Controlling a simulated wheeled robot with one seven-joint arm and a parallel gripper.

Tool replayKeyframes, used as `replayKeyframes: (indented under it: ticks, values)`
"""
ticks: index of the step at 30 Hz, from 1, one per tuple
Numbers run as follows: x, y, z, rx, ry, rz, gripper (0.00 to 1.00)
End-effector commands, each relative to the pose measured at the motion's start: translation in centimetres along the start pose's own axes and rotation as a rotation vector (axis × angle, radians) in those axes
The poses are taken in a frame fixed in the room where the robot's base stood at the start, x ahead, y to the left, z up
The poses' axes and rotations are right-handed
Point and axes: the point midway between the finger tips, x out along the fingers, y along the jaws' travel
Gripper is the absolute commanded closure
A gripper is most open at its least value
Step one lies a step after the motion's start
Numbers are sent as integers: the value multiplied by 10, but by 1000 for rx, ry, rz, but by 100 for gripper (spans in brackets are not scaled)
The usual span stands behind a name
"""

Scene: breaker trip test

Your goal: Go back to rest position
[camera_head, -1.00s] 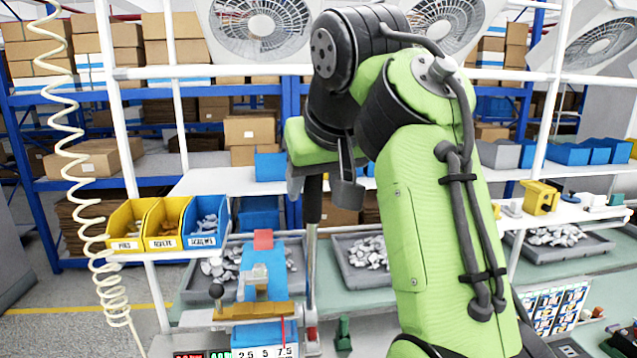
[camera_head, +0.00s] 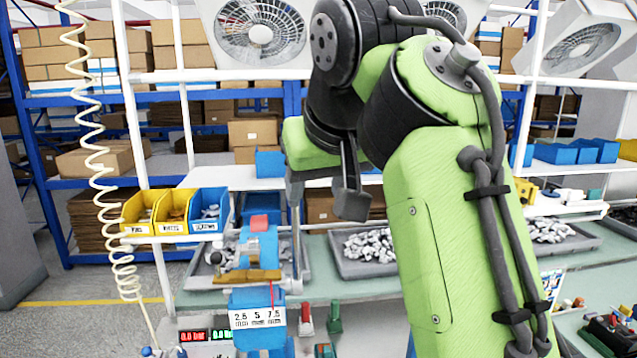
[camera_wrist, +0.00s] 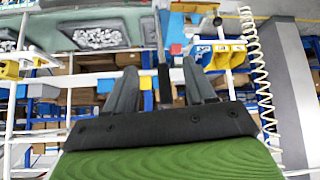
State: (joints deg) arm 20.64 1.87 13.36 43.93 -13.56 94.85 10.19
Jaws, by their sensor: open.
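My gripper (camera_wrist: 159,65) is open and empty; its two dark fingers stand apart in the wrist view, with nothing between them but the background and a dark upright rod. In the head view my green and black arm fills the middle and right, and a grey finger of my gripper (camera_head: 350,192) points down above the bench, partly hidden by the arm. The blue test stand (camera_head: 258,247), with a red top piece and a brass-coloured bar, is at the lower left of my gripper. Its white label reads 2.5, 5 and 7.5. No contact with my gripper is visible.
Yellow bins (camera_head: 174,210) and a blue bin (camera_head: 208,212) hang left of the stand. Grey trays of metal parts (camera_head: 369,246) lie on the green bench. White frame posts (camera_head: 133,100) and a coiled cord (camera_head: 98,150) rise at left. Shelves with boxes stand behind.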

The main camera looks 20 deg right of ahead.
Motion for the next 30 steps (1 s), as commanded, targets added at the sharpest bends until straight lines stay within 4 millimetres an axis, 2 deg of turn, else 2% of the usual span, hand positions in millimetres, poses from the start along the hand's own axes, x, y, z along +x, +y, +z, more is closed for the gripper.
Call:
replayKeyframes:
  ticks: [14,17,20,23,26,29,30]
  values:
    - [1,0,0,0,-2,0,45]
    - [5,-6,9,-7,-10,-5,45]
    - [22,-20,39,-23,-36,-19,45]
    - [47,-33,86,-35,-65,-36,45]
    - [74,-40,138,-41,-90,-49,45]
    - [104,-42,198,-43,-118,-61,45]
    - [116,-42,223,-43,-128,-66,45]
